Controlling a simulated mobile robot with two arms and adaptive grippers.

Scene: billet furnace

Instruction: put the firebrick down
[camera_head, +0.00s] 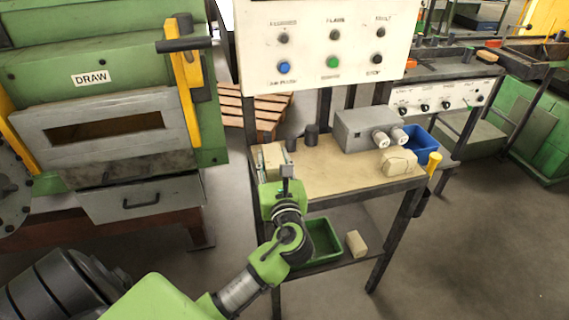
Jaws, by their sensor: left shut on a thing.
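My left gripper (287,172) is at the left end of the bench top. It is shut on a pale beige firebrick (271,156), which shows just left of the fingers. The firebrick is partly hidden by the gripper. It is at or just above the bench top (335,170); I cannot tell whether it touches. A second pale block (398,163) lies on the right part of the bench top. A third pale block (357,243) stands on the lower shelf. My right gripper is out of view.
Two dark cylinders (311,135) and a grey box (365,130) with two light knobs stand along the back. A blue bin (422,146) is at the right end, a green tray (322,240) on the lower shelf. A button panel (325,45) rises behind. The bench's middle front is clear.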

